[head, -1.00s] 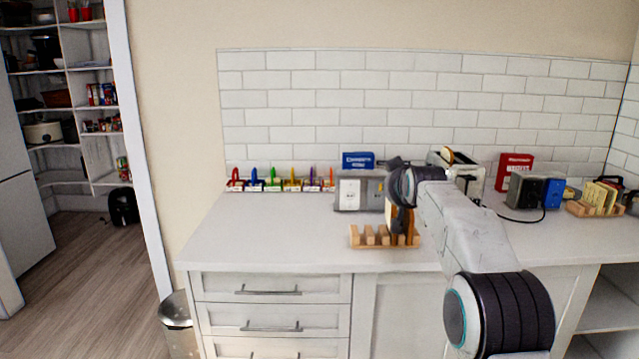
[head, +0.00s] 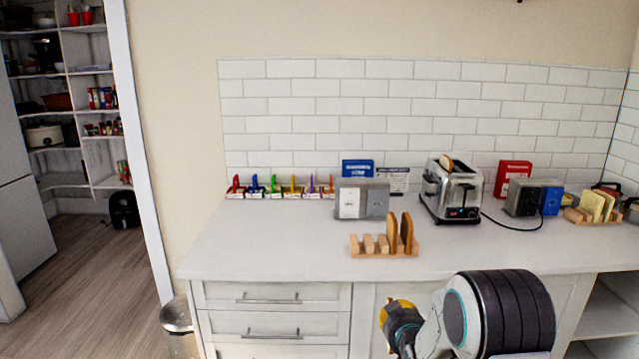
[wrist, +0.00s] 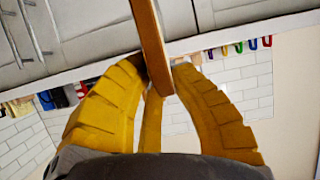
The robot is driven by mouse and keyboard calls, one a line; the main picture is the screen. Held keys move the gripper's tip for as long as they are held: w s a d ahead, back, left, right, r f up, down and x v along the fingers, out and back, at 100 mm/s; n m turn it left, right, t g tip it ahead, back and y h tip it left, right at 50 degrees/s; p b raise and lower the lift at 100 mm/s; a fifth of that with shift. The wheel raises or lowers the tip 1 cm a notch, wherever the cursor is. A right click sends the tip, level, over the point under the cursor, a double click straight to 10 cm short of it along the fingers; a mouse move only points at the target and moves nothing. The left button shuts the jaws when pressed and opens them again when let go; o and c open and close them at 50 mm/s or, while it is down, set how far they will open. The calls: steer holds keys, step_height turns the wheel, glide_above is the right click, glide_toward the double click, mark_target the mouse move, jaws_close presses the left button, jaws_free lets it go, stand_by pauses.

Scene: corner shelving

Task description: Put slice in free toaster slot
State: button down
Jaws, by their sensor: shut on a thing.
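My gripper (head: 398,308) is low in front of the counter in the head view. In the wrist view, its yellow fingers (wrist: 158,82) are shut on a thin brown bread slice (wrist: 150,40), seen edge-on. I cannot make out the held slice clearly in the head view. The silver toaster (head: 455,195) stands on the counter, up and to the right of my gripper. One slice (head: 446,163) sticks up from one of its slots; the other slot looks dark and empty. A wooden rack (head: 370,249) at the counter's front holds two upright brown slices (head: 399,233).
A grey box-shaped appliance (head: 362,200) stands left of the toaster. To the right are a red box (head: 513,177), a grey-and-blue appliance (head: 533,198) and another rack with pale slices (head: 597,208). A black cord lies by the toaster. The left countertop (head: 270,235) is clear.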

steer(key=s+f+p, duration=0.4)
steer(key=s+f, duration=0.1)
steer(key=s, duration=0.1)
steer(key=shift+f, duration=0.35)
steer(key=shift+a+r, duration=0.15)
